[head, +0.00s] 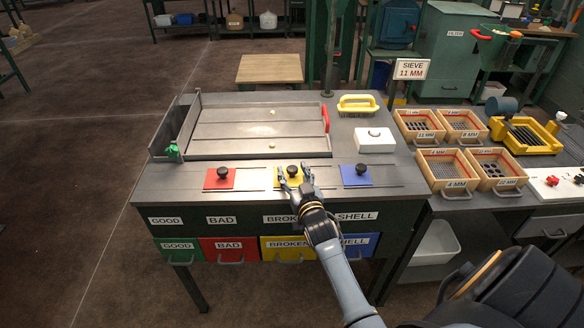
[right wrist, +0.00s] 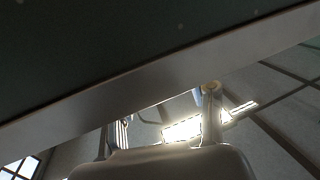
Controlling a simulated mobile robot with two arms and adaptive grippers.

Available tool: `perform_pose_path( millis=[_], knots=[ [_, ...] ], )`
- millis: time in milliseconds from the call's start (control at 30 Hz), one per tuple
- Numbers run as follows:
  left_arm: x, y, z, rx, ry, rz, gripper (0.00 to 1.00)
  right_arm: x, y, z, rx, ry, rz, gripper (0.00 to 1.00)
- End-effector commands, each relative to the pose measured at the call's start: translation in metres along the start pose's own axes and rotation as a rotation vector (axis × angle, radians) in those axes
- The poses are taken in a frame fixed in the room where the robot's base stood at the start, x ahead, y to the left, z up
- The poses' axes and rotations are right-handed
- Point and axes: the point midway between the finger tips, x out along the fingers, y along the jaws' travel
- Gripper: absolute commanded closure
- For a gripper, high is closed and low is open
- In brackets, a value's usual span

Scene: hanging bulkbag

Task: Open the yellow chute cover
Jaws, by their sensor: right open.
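The yellow chute cover (head: 289,183) is a flat plate with a black knob (head: 292,170), lying on the front strip of the grey worktop between the red and blue covers. My right gripper (head: 295,175) is open, and in the head view its fingers overlap the cover's front on either side of the knob. Whether they touch the knob or cover cannot be told. In the right wrist view the two spread fingers (right wrist: 160,118) show beyond the grey worktop edge (right wrist: 140,88); neither cover nor knob shows there. My left gripper is not in view.
The red cover (head: 220,179) and blue cover (head: 356,176) flank the yellow one. Behind lie a shallow metal tray (head: 225,131), a yellow-handled brush (head: 357,104) and a white box (head: 374,140). Labelled coloured drawers, including a yellow one (head: 287,249), sit below the worktop.

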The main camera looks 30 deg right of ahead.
Motion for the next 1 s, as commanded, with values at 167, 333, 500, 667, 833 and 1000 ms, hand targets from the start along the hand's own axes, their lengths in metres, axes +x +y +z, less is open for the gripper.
perform_pose_path(
  millis=[167, 333, 500, 667, 833, 1000],
  knots=[
    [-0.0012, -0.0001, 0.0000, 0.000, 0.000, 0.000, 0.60, 0.0133, 0.0004, -0.0005, -0.001, 0.001, 0.000, 0.46],
    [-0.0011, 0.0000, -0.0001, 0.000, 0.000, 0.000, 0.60, 0.0150, 0.0004, 0.0002, -0.001, 0.000, 0.000, 0.46],
    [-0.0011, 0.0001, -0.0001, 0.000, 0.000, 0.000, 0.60, 0.0148, 0.0003, 0.0001, -0.001, 0.000, 0.000, 0.55],
    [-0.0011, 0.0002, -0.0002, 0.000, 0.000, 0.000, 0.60, 0.0146, 0.0002, 0.0001, -0.001, 0.000, 0.000, 0.87],
    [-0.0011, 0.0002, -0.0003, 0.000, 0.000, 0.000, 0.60, 0.0146, 0.0002, 0.0001, 0.000, 0.000, 0.000, 1.00],
    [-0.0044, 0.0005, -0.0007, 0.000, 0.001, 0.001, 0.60, 0.0124, 0.0088, -0.0005, -0.003, -0.001, 0.001, 1.00]
  ],
)
